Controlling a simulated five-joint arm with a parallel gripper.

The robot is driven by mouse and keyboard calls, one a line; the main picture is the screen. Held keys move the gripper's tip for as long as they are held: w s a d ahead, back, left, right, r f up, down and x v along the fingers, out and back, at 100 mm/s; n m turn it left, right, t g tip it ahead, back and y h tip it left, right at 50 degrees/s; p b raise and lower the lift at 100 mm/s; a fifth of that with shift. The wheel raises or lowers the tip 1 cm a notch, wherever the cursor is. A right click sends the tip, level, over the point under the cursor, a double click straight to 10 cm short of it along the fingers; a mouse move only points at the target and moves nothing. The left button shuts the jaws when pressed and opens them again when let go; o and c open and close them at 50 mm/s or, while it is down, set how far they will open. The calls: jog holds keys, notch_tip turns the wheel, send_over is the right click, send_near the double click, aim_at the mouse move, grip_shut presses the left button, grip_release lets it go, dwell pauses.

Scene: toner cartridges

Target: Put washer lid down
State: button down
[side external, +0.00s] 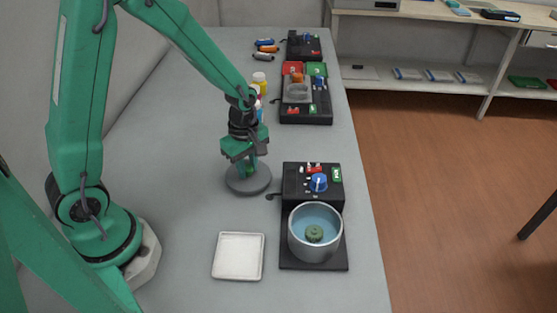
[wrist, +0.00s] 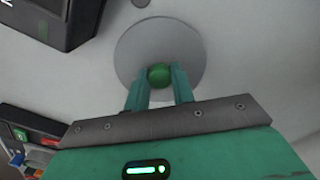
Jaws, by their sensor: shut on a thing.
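The washer lid (side external: 247,183) is a flat grey disc with a green knob (wrist: 159,75). In the side external view it is at or just above the table, left of the washer; I cannot tell whether it touches. In the wrist view the grey disc (wrist: 150,40) lies beyond my fingertips. My gripper (side external: 248,170) is shut on the green knob, one finger on each side in the wrist view (wrist: 159,80). The washer's round metal tub (side external: 293,240) stands uncovered on a black base, with bluish liquid and a green round thing (side external: 314,233) inside.
A black control panel (side external: 294,187) with a blue dial sits behind the tub. A white square tray (side external: 239,257) lies left of it. Small bottles (side external: 260,80) and another black device (side external: 306,115) stand farther back. Table space left of the lid is clear.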

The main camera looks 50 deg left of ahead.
aim_at(247, 167)
jog(key=shift+f, duration=0.35)
jog(key=shift+f, duration=0.1)
jog(key=c, duration=1.2)
grip_release()
notch_tip(247, 167, up, 12)
jog(key=shift+r, duration=0.15)
